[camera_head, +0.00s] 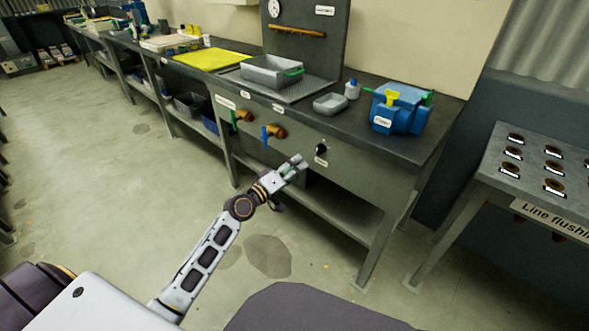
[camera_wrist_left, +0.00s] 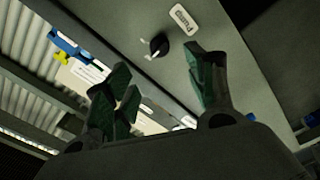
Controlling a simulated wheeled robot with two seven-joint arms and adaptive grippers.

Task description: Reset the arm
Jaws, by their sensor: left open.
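My left arm reaches from the lower left toward the front of the grey workbench in the head view. My left gripper (camera_head: 298,162) is in front of the bench panel, a little left of and below a black knob (camera_head: 321,149) with a white label under it. In the left wrist view the two green-padded fingers (camera_wrist_left: 160,95) are spread wide with nothing between them. The black knob (camera_wrist_left: 159,46) shows beyond the fingers, apart from them. My right gripper is not in either view.
The bench top (camera_head: 345,118) carries a grey tray (camera_head: 272,72), a small grey dish (camera_head: 330,104) and a blue device (camera_head: 400,108). Blue-handled and green-handled brass valves (camera_head: 273,132) stick out of the panel. A table with round holes (camera_head: 530,148) stands right. The floor (camera_head: 130,190) at left is clear.

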